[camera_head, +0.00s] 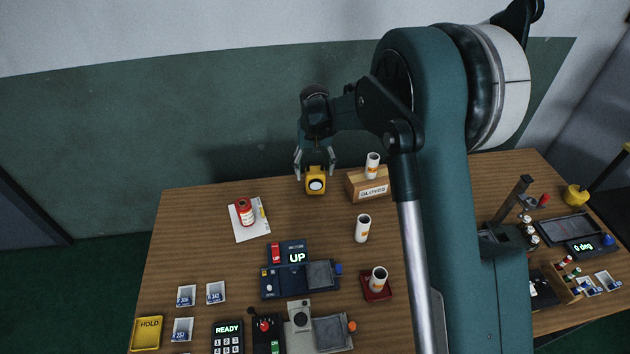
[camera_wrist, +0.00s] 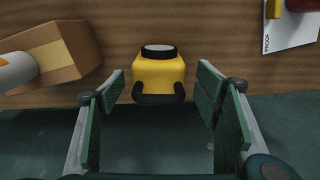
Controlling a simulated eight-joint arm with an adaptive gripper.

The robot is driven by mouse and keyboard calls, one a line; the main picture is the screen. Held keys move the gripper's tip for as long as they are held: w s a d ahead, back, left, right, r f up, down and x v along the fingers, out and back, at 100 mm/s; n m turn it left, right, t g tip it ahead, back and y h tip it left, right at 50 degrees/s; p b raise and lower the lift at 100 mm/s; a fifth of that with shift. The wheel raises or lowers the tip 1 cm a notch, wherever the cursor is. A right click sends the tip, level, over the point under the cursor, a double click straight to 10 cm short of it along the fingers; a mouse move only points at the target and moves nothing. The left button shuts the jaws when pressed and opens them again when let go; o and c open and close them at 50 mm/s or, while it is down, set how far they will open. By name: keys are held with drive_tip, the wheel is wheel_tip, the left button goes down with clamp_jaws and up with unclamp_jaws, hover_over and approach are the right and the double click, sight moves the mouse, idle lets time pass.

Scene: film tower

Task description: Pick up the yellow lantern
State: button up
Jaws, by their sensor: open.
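The yellow lantern (camera_head: 316,182) stands near the back edge of the wooden table, its round lens facing the front. My gripper (camera_head: 315,160) is above and just behind it in the head view, fingers spread. In the wrist view the lantern (camera_wrist: 159,76) shows a yellow body, a dark-rimmed lens and a dark handle. It lies ahead, between the lines of the two open fingers of my gripper (camera_wrist: 160,90). I see no finger pressing on it. The exact gap along the reach is hard to tell.
A wooden box labelled gloves (camera_head: 368,185) stands close right of the lantern, with a white cylinder (camera_head: 372,165) at it. Left is a red can (camera_head: 244,211) on a white sheet (camera_head: 251,233). Another white cylinder (camera_head: 362,228) stands in front. The wall (camera_head: 230,120) rises behind the table.

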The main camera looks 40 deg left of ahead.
sight(315, 183)
drive_tip(key=shift+f, duration=1.25)
drive_tip(key=shift+w+f+b, duration=0.1)
drive_tip(key=shift+f+b, duration=0.55)
drive_tip(key=shift+f, duration=1.95)
drive_tip(key=c, duration=1.2)
drive_tip(key=shift+r, duration=0.2)
drive_tip(key=shift+r+p, duration=0.65)
drive_tip(key=shift+r, duration=4.2)
